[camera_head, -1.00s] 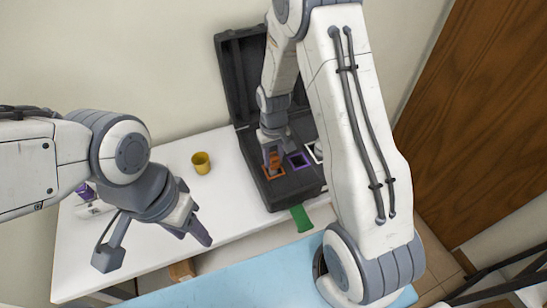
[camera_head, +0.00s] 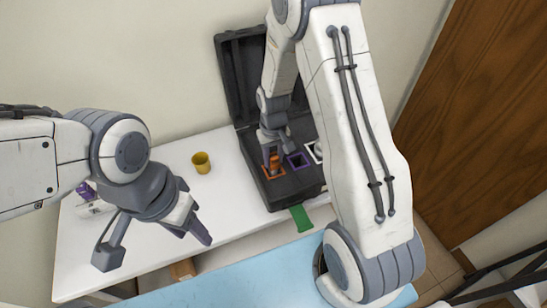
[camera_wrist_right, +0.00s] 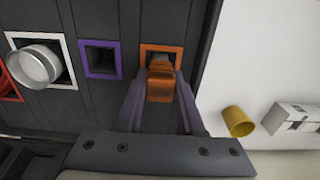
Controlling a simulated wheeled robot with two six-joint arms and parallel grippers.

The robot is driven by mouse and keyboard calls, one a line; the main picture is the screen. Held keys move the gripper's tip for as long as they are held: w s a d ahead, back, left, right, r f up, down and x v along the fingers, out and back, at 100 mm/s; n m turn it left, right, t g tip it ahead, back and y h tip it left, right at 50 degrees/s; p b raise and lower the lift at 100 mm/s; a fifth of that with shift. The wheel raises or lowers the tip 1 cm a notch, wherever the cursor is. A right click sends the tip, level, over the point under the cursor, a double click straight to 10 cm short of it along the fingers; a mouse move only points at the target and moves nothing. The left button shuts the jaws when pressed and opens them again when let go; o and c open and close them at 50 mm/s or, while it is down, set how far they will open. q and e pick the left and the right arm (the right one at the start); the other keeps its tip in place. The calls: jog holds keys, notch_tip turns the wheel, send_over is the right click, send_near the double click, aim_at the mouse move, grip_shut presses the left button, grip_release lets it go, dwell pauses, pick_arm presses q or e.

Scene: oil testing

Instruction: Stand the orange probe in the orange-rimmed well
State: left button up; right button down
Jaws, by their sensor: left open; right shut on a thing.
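The orange probe (camera_head: 275,161) is between the fingers of my right gripper (camera_head: 273,155), which is shut on it. In the right wrist view the probe (camera_wrist_right: 160,82) lines up with the orange-rimmed well (camera_wrist_right: 147,48), its far end at the opening. Whether it is inside the well or just above it is hard to tell. The well's orange rim (camera_head: 268,176) also shows in the head view, in the black case. My left gripper (camera_head: 190,215) is open and empty, over the front of the white table, away from the case.
The black case (camera_head: 290,190) stands open, lid against the wall. A purple-rimmed well (camera_wrist_right: 101,58) and a white-rimmed well (camera_wrist_right: 62,78) with a round metallic thing (camera_wrist_right: 35,65) lie beside the orange one. A yellow cup (camera_head: 201,162) stands left of the case.

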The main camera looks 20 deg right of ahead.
jog(key=shift+f+b, duration=0.45)
jog(key=shift+f, duration=0.2)
jog(key=c, duration=0.8)
grip_release()
jog(key=shift+r, duration=0.1)
notch_tip(320, 180, up, 11)
jog(key=p, duration=0.9)
